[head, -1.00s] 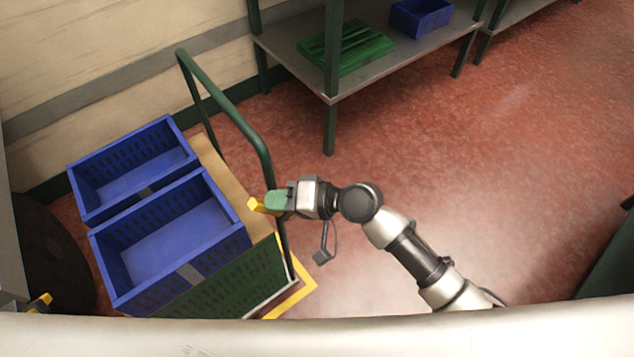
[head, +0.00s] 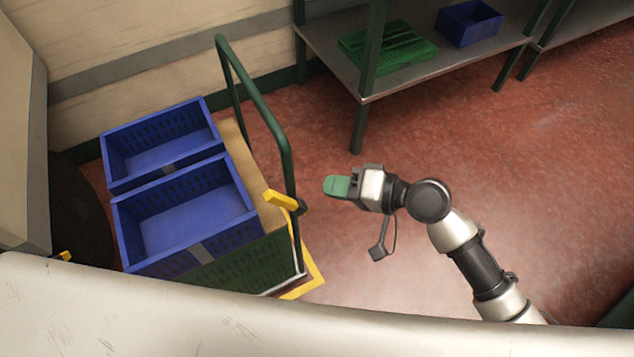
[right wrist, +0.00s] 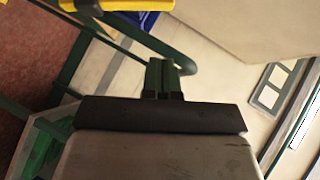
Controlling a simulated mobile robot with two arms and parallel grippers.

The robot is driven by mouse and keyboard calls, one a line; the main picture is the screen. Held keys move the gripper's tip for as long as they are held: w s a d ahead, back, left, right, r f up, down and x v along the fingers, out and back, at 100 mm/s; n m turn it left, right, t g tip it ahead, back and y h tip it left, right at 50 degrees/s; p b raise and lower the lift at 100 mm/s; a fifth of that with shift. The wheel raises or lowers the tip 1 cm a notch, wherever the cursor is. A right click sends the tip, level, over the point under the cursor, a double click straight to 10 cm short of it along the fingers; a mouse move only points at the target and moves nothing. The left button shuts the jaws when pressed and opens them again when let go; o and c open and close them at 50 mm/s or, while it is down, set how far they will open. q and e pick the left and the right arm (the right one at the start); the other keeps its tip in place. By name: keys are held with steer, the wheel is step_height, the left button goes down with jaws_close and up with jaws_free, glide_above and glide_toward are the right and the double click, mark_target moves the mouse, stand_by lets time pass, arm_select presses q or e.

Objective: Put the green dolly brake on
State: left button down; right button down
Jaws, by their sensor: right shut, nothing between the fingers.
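The green dolly (head: 256,113) stands at the left in the head view, its tube handle rising beside the crates. A yellow lever (head: 281,200) with a dark mount sits at the handle's near post. The lever also shows at the top of the right wrist view (right wrist: 130,5). My right gripper (head: 328,186) is shut and empty, its green fingers pointing left, a short gap to the right of the lever. In the right wrist view its fingers (right wrist: 162,62) are together. My left gripper is not in view.
Two empty blue crates (head: 116,222) (head: 108,158) sit on the dolly. A shelf (head: 385,88) at the back holds a green crate (head: 430,47) and a small blue crate (head: 470,38). A yellow floor marking (head: 318,270) lies by the dolly. Red floor to the right is clear.

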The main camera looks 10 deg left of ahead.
steer(key=v, duration=0.4)
steer(key=shift+w, duration=0.1)
steer(key=shift+f, duration=0.1)
stand_by(0.3)
